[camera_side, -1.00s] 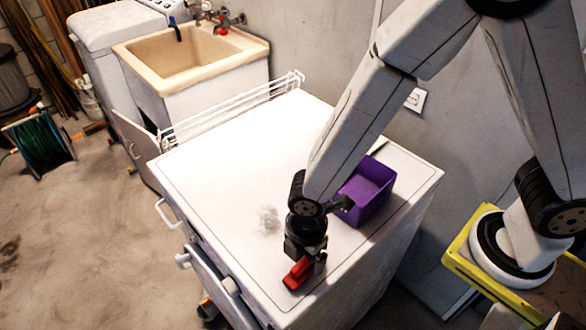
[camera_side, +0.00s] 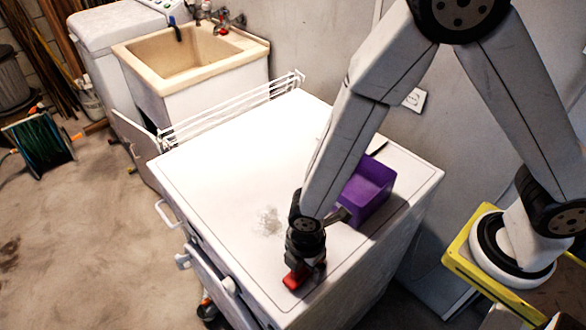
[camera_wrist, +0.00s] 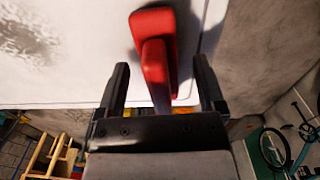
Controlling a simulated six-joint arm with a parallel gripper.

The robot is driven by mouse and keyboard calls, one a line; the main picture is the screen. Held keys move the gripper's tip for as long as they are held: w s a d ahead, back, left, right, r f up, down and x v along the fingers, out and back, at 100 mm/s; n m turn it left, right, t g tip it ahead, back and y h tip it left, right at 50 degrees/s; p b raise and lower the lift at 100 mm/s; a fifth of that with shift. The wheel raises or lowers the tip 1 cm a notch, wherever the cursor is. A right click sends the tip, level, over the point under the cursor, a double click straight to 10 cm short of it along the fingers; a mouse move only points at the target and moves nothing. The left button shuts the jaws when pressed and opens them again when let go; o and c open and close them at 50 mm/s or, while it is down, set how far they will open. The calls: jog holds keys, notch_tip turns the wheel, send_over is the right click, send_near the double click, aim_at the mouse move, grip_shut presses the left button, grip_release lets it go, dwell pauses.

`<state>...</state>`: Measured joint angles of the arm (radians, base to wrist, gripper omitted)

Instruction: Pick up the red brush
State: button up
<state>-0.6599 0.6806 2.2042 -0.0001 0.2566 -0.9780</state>
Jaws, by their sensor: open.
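The red brush (camera_side: 297,279) lies on the white machine top near its front corner. In the wrist view the brush (camera_wrist: 155,50) has a wide block at the far end and a narrower part reaching back between the fingers. My gripper (camera_wrist: 161,80) is open, with one dark finger on each side of that narrower part and a visible gap to each. In the side view my gripper (camera_side: 303,265) is right over the brush and hides part of it.
A purple bin (camera_side: 367,192) stands on the white top (camera_side: 230,165) behind my wrist. A pale, clear-looking patch (camera_side: 267,221) lies left of my gripper. A white wire rack (camera_side: 235,108) runs along the far left edge. The middle of the top is clear.

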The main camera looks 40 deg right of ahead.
grip_shut()
jog(key=shift+r, duration=0.15)
jog(key=shift+r, duration=4.85)
jog(key=c, duration=0.7)
grip_release()
grip_shut()
jog(key=w+d+f, duration=0.1)
jog(key=w+f, duration=0.1)
jog(key=w, duration=1.8)
jog(key=shift+d, duration=0.2)
